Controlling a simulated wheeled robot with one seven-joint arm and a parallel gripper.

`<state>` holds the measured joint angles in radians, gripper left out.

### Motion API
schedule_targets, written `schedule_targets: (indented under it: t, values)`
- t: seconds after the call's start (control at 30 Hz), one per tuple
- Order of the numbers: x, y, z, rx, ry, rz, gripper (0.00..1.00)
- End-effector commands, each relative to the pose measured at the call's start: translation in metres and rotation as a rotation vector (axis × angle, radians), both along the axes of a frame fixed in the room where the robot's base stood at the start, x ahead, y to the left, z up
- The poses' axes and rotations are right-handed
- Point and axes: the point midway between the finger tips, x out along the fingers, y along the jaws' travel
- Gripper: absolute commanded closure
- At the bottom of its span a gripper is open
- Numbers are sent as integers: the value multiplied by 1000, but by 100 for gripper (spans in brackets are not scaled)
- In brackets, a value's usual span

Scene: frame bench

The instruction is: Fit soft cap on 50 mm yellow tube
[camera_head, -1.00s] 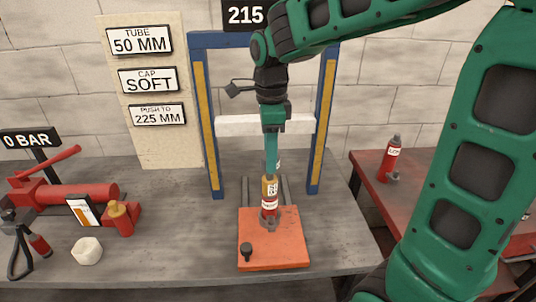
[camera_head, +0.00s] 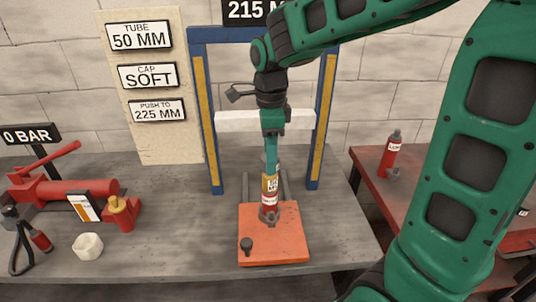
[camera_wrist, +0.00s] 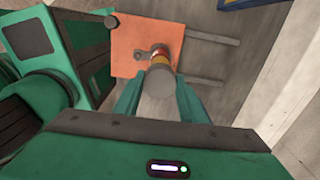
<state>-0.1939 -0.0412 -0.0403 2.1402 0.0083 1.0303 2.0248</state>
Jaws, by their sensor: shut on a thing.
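My gripper (camera_head: 271,164) points down over the red jack (camera_head: 268,204) and is shut on a grey cylindrical cap. In the wrist view, the grey cap (camera_wrist: 158,88) shows between my two fingers (camera_wrist: 157,98). A yellow tube (camera_head: 270,184) with a white label stands upright on the red jack, directly below the cap. Part of the yellow tube (camera_wrist: 160,60) also shows past the cap in the wrist view. The cap looks in line with the tube. I cannot tell whether it is seated on it, because the fingers hide the join.
A red pump (camera_head: 75,195) and a white ring-like piece (camera_head: 88,247) lie left. A red side table (camera_head: 370,165) holds another red jack (camera_head: 390,155).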

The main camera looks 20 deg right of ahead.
Motion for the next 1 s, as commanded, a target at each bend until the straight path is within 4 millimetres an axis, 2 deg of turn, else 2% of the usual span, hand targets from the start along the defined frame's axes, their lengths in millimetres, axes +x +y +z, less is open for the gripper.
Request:
schedule_targets:
  t: [0.83, 0.87, 0.9, 0.93, 1.0]
  values:
    - [0, 0, -18, 0, 1, 0, 88]
    - [0, 0, -18, 0, 0, 0, 58]
    - [0, 0, -18, 0, 0, 0, 48]
    - [0, 0, -18, 0, 0, 0, 41]
    - [0, 0, -18, 0, 0, 0, 41]
